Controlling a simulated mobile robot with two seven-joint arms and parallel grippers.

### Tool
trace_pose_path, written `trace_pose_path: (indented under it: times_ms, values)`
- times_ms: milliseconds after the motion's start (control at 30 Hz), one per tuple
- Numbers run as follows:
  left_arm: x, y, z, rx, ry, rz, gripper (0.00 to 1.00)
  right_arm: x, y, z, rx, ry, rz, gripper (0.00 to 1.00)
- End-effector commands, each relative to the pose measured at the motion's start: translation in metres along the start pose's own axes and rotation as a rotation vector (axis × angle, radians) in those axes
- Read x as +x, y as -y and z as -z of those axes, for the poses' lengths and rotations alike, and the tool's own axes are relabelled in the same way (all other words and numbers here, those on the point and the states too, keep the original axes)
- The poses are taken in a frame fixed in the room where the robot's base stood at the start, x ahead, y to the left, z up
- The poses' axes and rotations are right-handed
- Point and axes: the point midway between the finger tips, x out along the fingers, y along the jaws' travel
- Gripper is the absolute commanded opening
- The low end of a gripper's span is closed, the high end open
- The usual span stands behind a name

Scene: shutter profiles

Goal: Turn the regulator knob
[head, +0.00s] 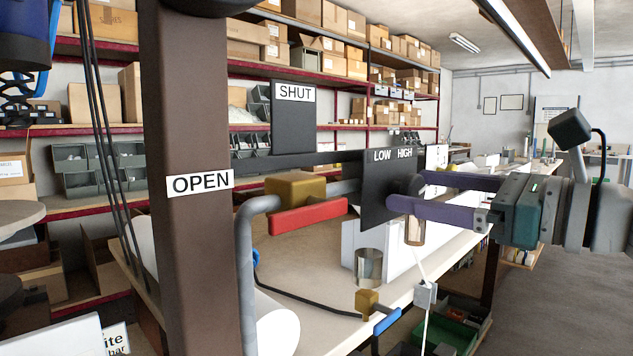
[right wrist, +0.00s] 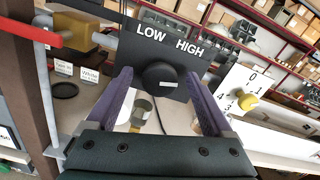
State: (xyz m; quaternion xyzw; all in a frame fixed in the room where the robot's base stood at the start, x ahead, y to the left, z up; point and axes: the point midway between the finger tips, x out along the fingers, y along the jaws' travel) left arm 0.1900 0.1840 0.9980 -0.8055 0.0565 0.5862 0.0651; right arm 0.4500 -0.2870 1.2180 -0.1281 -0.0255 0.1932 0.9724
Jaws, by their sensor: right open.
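The regulator knob (right wrist: 160,76) is a round black knob on a black panel (right wrist: 205,72) lettered LOW and HIGH. A white mark on its face points roughly right in the right wrist view. In the head view the panel (head: 375,195) is partly covered by my right gripper and the dark knob (head: 409,186) shows between its fingers. My right gripper (head: 408,191) comes in from the right, open, with two purple fingers. In the right wrist view its fingertips (right wrist: 157,74) stand on either side of the knob, apart from it.
A red lever (head: 308,216) on a yellow valve body (head: 295,188) is left of the panel. A brown post (head: 190,120) labelled OPEN stands nearer. A white numbered plate (right wrist: 243,88) with a yellow knob (right wrist: 248,98) is to the right. A metal cup (head: 368,267) stands below the panel.

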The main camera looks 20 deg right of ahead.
Motion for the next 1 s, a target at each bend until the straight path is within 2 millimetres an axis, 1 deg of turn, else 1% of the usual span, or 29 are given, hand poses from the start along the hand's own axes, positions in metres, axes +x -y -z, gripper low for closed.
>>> trace_pose_path:
  times_ms: [333, 367, 1000]
  values:
    - [-0.0007, -0.0028, 0.0008, -0.009, -0.001, -0.008, 0.50, 0.0029, -0.0002, 0.0004, 0.000, -0.001, 0.000, 0.86]
    - [-0.0007, -0.0028, 0.0008, -0.009, -0.001, -0.008, 0.50, 0.0029, -0.0002, 0.0004, 0.000, -0.001, 0.000, 0.83]
    - [-0.0005, -0.0011, 0.0005, -0.002, 0.000, -0.003, 0.50, 0.0027, -0.0004, 0.0003, 0.000, 0.000, -0.001, 0.11]
